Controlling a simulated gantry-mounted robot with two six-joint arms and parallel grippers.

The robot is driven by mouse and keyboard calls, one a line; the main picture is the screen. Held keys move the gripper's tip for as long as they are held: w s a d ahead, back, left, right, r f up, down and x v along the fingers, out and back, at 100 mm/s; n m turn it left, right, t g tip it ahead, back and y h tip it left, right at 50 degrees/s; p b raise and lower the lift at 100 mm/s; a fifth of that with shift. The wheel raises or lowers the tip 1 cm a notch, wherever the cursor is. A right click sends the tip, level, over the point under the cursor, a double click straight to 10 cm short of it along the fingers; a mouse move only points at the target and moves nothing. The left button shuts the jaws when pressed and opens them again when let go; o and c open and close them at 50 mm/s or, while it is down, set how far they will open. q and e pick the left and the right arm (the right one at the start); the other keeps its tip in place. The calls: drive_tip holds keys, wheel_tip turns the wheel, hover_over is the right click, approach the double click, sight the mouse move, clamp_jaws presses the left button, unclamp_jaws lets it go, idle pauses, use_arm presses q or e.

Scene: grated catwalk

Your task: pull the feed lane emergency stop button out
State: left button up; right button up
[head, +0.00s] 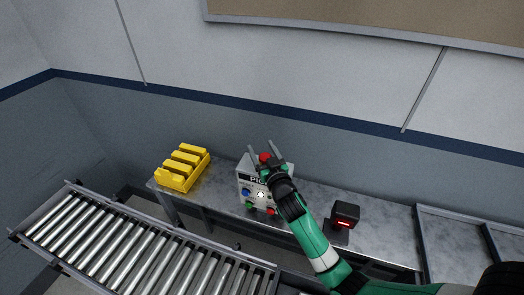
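A light grey control box (244,192) stands on the metal bench, with a partly covered dark label on its front. A red mushroom-shaped button (265,156) sits at its top. My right gripper (262,148) reaches over the box from the lower right. Its two fingers are spread apart, and the red button shows between them. I cannot tell whether the fingers touch it. The box front also carries a blue button (246,191), a white one (261,195), a green one (250,206) and a smaller red one (271,211). My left gripper is not in view.
Yellow bins (180,170) stand at the bench's left end. A dark device with a red glowing strip (345,215) stands right of the box. A roller conveyor (140,250) runs in front at left. The bench top (222,178) is bare between bins and box.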

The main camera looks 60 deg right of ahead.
drive_tip(key=shift+s+a+f, duration=0.1)
drive_tip(key=shift+f, duration=0.05)
drive_tip(key=shift+s+a, duration=0.25)
drive_tip(key=b+v, duration=0.1)
drive_tip(key=v, duration=0.9)
drive_tip(key=shift+s+a, duration=0.2)
drive_tip(key=shift+s, duration=0.1)
